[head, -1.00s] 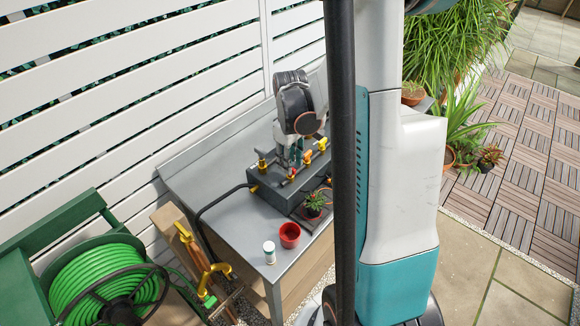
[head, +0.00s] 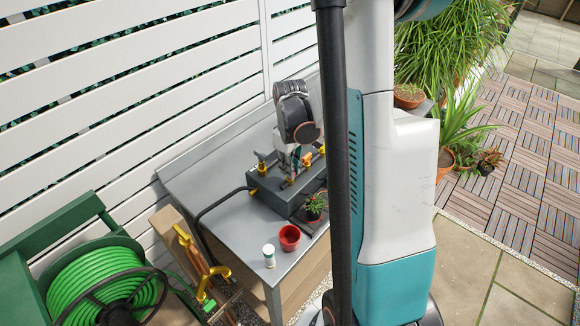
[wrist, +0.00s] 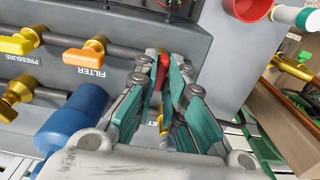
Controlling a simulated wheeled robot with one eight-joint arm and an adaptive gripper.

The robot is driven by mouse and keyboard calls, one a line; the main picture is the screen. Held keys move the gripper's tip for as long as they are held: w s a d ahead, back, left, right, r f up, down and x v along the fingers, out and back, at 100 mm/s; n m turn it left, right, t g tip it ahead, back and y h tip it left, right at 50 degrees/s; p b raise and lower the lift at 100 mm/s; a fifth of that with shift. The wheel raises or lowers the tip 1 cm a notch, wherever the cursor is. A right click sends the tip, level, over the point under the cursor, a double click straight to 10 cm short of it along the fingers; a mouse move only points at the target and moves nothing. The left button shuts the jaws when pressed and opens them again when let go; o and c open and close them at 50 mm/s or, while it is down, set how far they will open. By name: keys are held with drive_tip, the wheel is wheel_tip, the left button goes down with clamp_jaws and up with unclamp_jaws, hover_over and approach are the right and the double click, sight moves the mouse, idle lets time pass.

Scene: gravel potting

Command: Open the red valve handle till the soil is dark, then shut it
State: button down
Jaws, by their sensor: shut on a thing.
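The red valve handle (wrist: 162,72) shows between the teal fingertips of my gripper (wrist: 160,80) in the wrist view. The fingers are shut on it, and they cover much of it. In the head view my gripper (head: 297,163) is down at the grey valve box (head: 268,183), with the red handle mostly hidden. A small potted plant (head: 315,204) stands in front of the box. Its soil is too small to tell whether dark or pale. The pot's edge shows at the top of the wrist view.
Orange (wrist: 82,57) and yellow (wrist: 15,45) handles, labelled FILTER and PRESSURE, sit beside the red one. A red pot (head: 290,238) and a white bottle (head: 269,256) stand on the bench's front part. A black hose (head: 215,202) runs from the box's left end.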

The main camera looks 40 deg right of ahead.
drive_tip(key=shift+m, duration=0.3)
drive_tip(key=m+b, duration=0.1)
drive_tip(key=m, duration=0.2)
drive_tip(key=shift+m, duration=0.3)
drive_tip(key=m+b, duration=0.1)
drive_tip(key=m, duration=0.3)
drive_tip(key=shift+m, duration=0.3)
drive_tip(key=m+b, duration=0.1)
drive_tip(key=m, duration=0.3)
drive_tip(key=shift+m, duration=0.3)
drive_tip(key=m, duration=0.4)
drive_tip(key=shift+b, duration=0.35)
drive_tip(key=shift+m, duration=0.3)
drive_tip(key=c, duration=1.7)
unclamp_jaws()
drive_tip(key=shift+o, duration=0.2)
